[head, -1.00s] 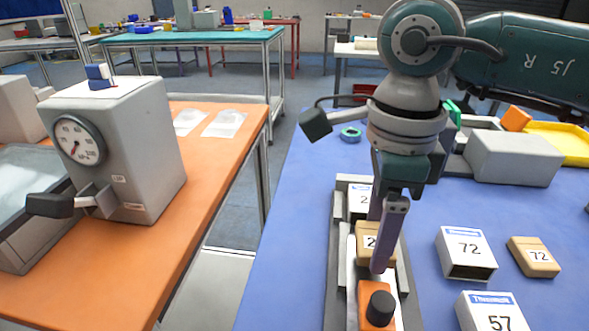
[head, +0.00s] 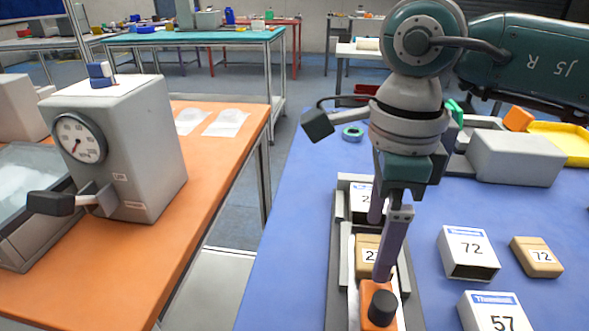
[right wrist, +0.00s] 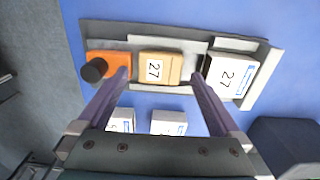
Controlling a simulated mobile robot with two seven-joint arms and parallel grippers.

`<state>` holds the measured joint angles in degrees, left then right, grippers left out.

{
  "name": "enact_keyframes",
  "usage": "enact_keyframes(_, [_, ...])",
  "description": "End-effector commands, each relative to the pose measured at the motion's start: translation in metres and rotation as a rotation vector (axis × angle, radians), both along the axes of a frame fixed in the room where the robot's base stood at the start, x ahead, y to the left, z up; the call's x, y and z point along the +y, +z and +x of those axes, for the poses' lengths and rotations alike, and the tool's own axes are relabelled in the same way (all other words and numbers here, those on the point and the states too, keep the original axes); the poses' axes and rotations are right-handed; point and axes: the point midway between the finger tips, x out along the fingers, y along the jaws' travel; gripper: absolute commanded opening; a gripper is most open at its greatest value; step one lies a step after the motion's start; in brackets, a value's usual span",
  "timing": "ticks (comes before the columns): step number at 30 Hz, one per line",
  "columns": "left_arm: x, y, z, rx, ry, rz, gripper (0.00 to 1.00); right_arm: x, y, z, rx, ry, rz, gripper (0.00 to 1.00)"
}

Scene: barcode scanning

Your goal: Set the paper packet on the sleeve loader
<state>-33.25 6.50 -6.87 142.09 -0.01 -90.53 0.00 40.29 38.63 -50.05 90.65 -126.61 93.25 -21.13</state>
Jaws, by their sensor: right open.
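The paper packet is a tan block labelled 27 (head: 366,262). It lies in the channel of the grey sleeve loader (head: 338,243), between the white sleeve labelled 27 (head: 361,197) and the orange pusher with a black knob (head: 379,308). The right wrist view shows the packet (right wrist: 160,68) flat, in line with the sleeve (right wrist: 231,76) and apart from it. My right gripper (head: 380,247) is open above the loader, its fingers spread to either side of the packet with gaps. A finger partly covers the packet in the head view. My left gripper is not in view.
A white sleeve labelled 72 (head: 467,253), a tan packet labelled 72 (head: 537,257) and a white box labelled 57 (head: 496,312) stand right of the loader. A grey box (head: 515,158) and a yellow tray (head: 563,140) are behind. A gauge machine (head: 127,150) stands on the orange table.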

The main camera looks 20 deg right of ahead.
Motion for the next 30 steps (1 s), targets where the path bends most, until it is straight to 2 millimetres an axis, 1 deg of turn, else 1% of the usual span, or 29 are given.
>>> enact_keyframes(1, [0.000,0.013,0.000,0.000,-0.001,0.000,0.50,0.000,0.013,0.000,0.000,0.000,0.001,1.00])
enact_keyframes(2, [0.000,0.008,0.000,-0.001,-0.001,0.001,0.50,0.000,0.015,0.001,-0.004,0.001,0.000,1.00])
enact_keyframes(5, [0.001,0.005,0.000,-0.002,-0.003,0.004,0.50,-0.001,0.036,0.002,-0.008,0.001,-0.001,1.00])
enact_keyframes(9, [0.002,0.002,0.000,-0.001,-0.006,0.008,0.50,0.000,0.071,0.002,-0.008,0.002,0.000,1.00])
enact_keyframes(12, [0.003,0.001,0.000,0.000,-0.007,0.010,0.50,0.000,0.092,0.002,-0.007,0.001,0.000,1.00])
enact_keyframes(15, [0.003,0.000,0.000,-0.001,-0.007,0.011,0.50,0.000,0.108,0.001,-0.004,0.000,0.000,1.00])
enact_keyframes(18, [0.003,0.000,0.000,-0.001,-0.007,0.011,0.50,0.000,0.119,0.001,-0.002,0.000,0.000,1.00])
enact_keyframes(21, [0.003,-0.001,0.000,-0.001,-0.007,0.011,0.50,0.000,0.125,0.000,-0.002,0.000,0.000,1.00])
enact_keyframes(30, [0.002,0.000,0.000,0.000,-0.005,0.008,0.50,0.000,0.126,0.000,0.000,0.000,0.002,1.00])
